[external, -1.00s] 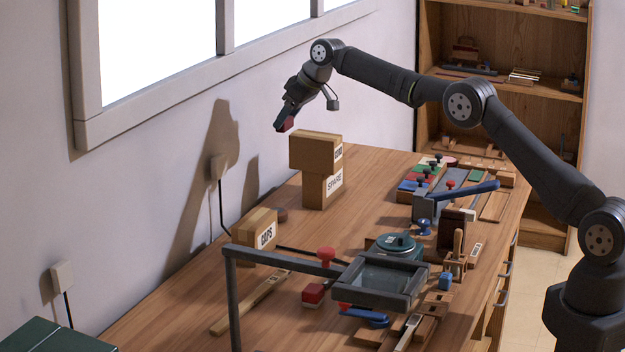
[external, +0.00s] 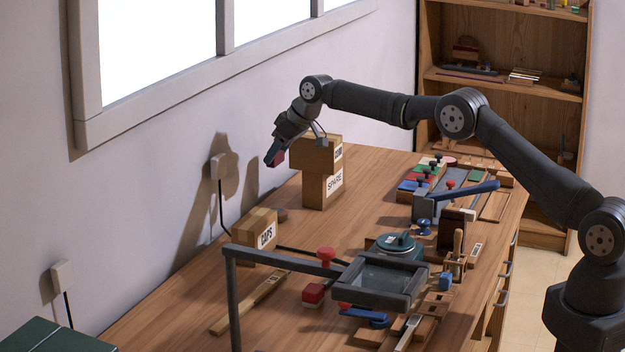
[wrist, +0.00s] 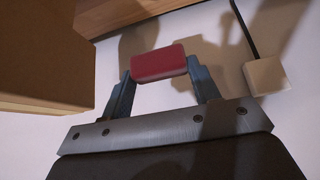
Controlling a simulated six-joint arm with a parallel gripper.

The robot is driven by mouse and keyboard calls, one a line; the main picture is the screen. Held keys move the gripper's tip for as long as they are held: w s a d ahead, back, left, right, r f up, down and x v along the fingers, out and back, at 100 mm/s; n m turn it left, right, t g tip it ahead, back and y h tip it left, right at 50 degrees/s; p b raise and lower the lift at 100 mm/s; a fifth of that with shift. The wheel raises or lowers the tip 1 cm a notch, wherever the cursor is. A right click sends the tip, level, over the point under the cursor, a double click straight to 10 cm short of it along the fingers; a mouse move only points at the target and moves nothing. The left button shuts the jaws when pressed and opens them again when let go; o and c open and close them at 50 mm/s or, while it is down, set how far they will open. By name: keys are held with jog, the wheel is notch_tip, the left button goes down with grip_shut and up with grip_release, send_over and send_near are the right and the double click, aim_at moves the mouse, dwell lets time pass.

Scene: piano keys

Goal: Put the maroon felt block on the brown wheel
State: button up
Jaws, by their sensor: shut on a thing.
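The maroon felt block (external: 279,158) is held between the fingertips of my gripper (external: 275,156), in the air near the wall, left of the stacked boxes. In the wrist view the block (wrist: 158,63) spans the gap between the two blue-grey fingers of my gripper (wrist: 160,72). A small round brown thing (external: 282,214), seemingly the brown wheel, lies on the table behind the CAPS box, below the block and apart from it. It is small and partly hidden in the external view. I cannot make it out in the wrist view.
Two stacked cardboard boxes (external: 322,189) stand right of my gripper; a box face (wrist: 45,50) looms close at left in the wrist view. The CAPS box (external: 256,240) stands near the wall. A wall outlet (external: 219,167) has a hanging cord. Tools crowd the table's right side.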

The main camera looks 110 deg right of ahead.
aim_at(279, 211)
notch_tip(279, 211, down, 12)
jog(key=shift+f, duration=0.25)
dwell(0.3)
jog(key=shift+f, duration=0.2)
jog(key=o, duration=1)
jog(key=shift+c, duration=0.2)
jog(key=shift+r, duration=0.1)
jog(key=shift+s+a+r, duration=0.1)
jog(key=shift+s+r, duration=0.05)
jog(key=shift+r, duration=0.3)
jog(key=v, duration=1.1)
jog(key=shift+r, duration=0.1)
